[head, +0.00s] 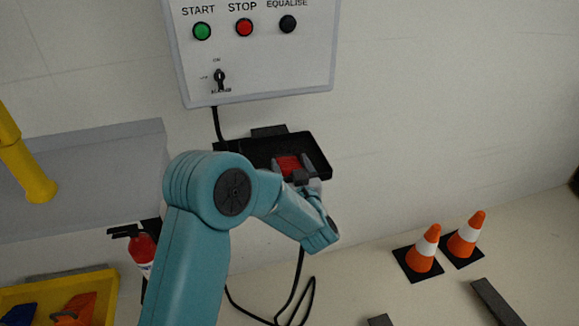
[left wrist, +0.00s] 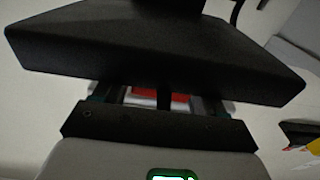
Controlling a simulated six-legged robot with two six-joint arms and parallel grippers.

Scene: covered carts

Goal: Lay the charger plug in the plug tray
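The charger plug (head: 289,164) is a small red block over the black plug tray (head: 318,155), which sits on the wall under the control panel. My left gripper (head: 292,166) reaches in from the tray's front, with a grey finger against each side of the plug. In the left wrist view a strip of the red plug (left wrist: 175,93) shows between the fingers, below the dark underside of the tray (left wrist: 150,50). The tray hides the fingertips there. I cannot tell whether the plug touches the tray floor. My right gripper is not in view.
The control panel (head: 260,65) with buttons and a switch hangs above the tray. A black cable (head: 298,275) loops below. Two traffic cones (head: 425,248) stand on the floor at right. A fire extinguisher (head: 143,250) and yellow bin (head: 110,300) are at lower left.

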